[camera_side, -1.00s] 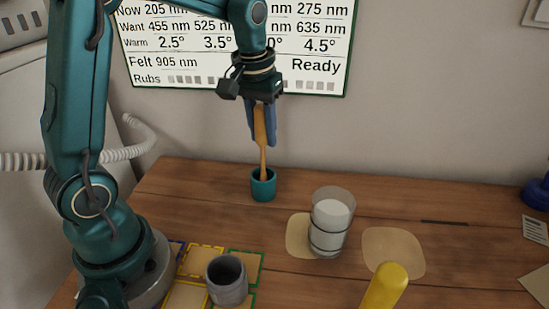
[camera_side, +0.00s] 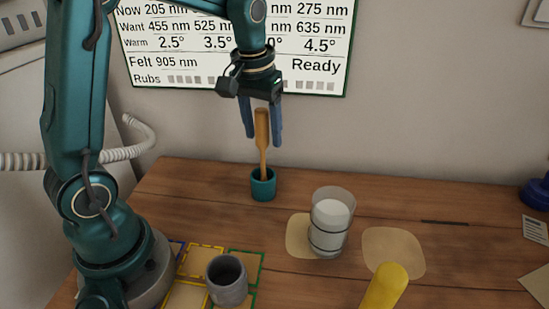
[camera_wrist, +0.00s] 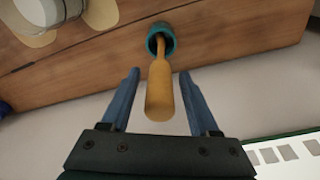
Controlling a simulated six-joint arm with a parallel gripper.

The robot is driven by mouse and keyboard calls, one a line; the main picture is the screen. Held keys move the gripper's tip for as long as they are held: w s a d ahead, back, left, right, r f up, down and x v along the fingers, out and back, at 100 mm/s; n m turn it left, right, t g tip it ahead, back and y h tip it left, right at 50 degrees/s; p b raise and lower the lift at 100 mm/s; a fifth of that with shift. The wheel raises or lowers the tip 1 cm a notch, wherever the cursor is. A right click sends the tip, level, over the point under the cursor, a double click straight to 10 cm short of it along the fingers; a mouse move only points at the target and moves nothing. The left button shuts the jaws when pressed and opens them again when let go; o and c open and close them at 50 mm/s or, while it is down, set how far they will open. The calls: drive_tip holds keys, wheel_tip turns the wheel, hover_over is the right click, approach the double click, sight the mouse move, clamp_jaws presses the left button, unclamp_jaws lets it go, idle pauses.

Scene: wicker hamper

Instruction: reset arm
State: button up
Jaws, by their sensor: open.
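My gripper (camera_side: 262,122) is open above the back of the table, its two blue fingers apart on either side of a wooden spatula-like tool (camera_side: 262,130). The tool stands nearly upright in a small teal cup (camera_side: 263,186). In the wrist view the tool (camera_wrist: 160,92) lies between my open fingers (camera_wrist: 157,88) with a gap on both sides, and its lower end is in the teal cup (camera_wrist: 168,35). The part of the tool inside the cup is hidden.
Another pale mat (camera_side: 396,250) lies to the right, near a yellow cylinder (camera_side: 385,288). A grey cup (camera_side: 227,283) stands by coloured frames. A sign (camera_side: 180,62) hangs behind.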

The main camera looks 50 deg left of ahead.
sight(261, 109)
drive_tip(key=r, duration=0.3)
drive_tip(key=shift+s+d+r, duration=0.1)
drive_tip(key=shift+s+r, duration=0.1)
drive_tip(key=shift+r, duration=0.05)
drive_tip(key=shift+r+t, duration=0.4)
drive_tip(key=shift+r, duration=0.3)
drive_tip(key=r+t, duration=0.1)
drive_tip(key=r+n+t, duration=0.1)
drive_tip(key=r+t, duration=0.1)
drive_tip(key=shift+w+d+r+n+y, duration=0.1)
drive_tip(key=shift+w+r+n+y, duration=0.15)
drive_tip(key=shift+r+n+y, duration=0.15)
drive_tip(key=s+d+f+m, duration=0.3)
drive_tip(key=s, duration=0.4)
drive_tip(key=s+d+f+m+h, duration=0.1)
drive_tip(key=s+d+f+m, duration=0.2)
drive_tip(key=s, duration=0.4)
drive_tip(key=shift+s+d+h, duration=0.2)
drive_tip(key=shift+d+h, duration=0.1)
drive_tip(key=shift+d, duration=0.4)
drive_tip(key=shift+f, duration=0.1)
